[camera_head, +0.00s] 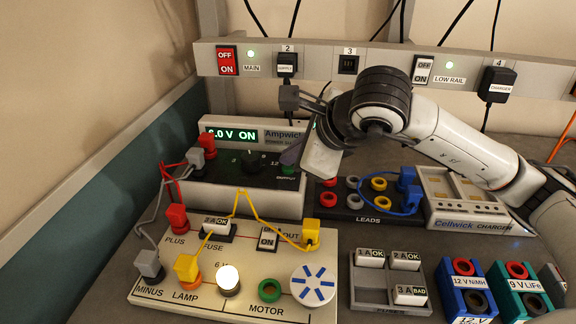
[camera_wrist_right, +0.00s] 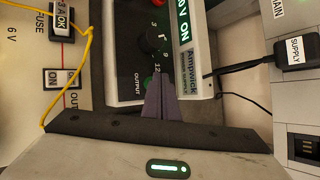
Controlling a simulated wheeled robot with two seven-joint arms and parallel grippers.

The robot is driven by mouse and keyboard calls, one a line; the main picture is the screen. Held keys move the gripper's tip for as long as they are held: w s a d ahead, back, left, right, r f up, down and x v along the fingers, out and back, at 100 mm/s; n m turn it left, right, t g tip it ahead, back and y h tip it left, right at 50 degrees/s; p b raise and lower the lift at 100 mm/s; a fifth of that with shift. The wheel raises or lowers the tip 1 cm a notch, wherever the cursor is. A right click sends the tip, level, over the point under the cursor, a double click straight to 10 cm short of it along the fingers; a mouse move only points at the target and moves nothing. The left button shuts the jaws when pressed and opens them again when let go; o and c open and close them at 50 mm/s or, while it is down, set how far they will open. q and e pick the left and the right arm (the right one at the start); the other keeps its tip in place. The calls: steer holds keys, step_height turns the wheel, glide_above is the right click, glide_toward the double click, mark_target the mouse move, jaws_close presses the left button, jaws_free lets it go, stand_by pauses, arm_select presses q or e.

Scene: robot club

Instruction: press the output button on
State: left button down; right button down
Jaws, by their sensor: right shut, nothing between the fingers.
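The power supply (camera_head: 235,196) stands behind the beige board. Its green display (camera_head: 231,134) reads "6.0 V ON"; the first digit is partly unclear. The green output button (camera_head: 288,170) is at the right of its front panel, beside the black dial (camera_head: 253,160). My right gripper (camera_head: 290,154) is shut and empty, with its dark fingertips just above the button. In the right wrist view the fingertips (camera_wrist_right: 157,84) cover most of the button, and a green edge (camera_wrist_right: 148,80) shows. I cannot tell whether they touch it. My left gripper is out of view.
The board's lamp (camera_head: 228,279) glows. Red, grey and yellow leads run over the board. The leads tray (camera_head: 345,213) and the Cellwick charger (camera_head: 470,214) stand to the right. A power rail (camera_head: 320,63) with plugs and switches crosses behind my right arm.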

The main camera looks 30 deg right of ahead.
steer(key=shift+r, duration=0.25)
step_height(320, 180, up, 6)
steer(key=p, duration=0.3)
stand_by(0.3)
stand_by(0.4)
